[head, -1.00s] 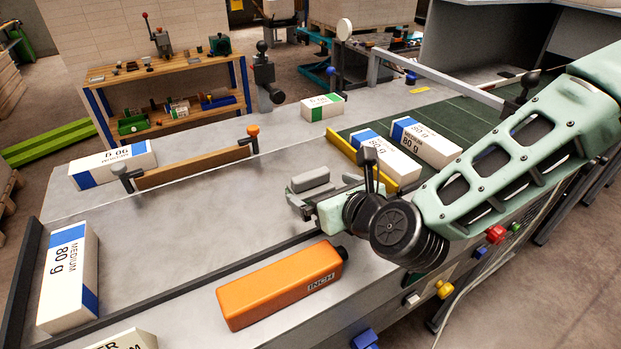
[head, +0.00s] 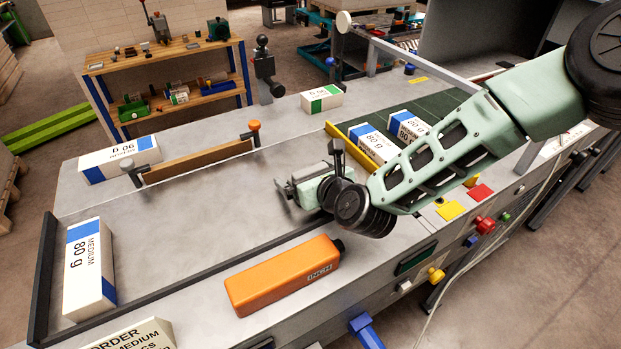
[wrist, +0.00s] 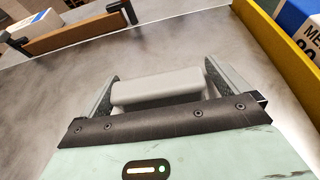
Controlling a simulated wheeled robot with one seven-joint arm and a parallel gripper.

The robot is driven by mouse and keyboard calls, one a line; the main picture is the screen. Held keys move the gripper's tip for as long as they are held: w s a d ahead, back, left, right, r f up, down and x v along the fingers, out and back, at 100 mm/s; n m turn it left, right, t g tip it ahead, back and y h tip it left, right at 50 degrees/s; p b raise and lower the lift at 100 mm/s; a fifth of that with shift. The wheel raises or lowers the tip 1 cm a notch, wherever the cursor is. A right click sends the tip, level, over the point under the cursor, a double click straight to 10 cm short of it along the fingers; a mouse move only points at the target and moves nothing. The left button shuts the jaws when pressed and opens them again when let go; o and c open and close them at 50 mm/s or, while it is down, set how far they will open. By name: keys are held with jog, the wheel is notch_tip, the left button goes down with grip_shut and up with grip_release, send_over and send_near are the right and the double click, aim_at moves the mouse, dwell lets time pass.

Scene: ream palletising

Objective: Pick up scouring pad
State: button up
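A pale grey block with rounded edges, which I take to be the scouring pad, shows in the wrist view (wrist: 158,88). It lies between the two fingers of my gripper (wrist: 162,84), with its ends close to their dark inner faces. Whether the fingers press on it is not clear. In the head view my gripper (head: 296,190) is low over the grey worktop (head: 190,225), behind the orange case. The pad is small there and partly merged with the gripper's outline.
An orange case (head: 282,277) lies in front of my gripper. A yellow strip (head: 350,150) and paper reams (head: 372,145) are to its right. A wooden bar (head: 198,161) stands behind left, and a ream (head: 88,268) lies at left. The worktop between is clear.

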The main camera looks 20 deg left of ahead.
jog(key=c, duration=0.9)
jog(key=shift+o, duration=0.2)
jog(key=shift+r, duration=0.15)
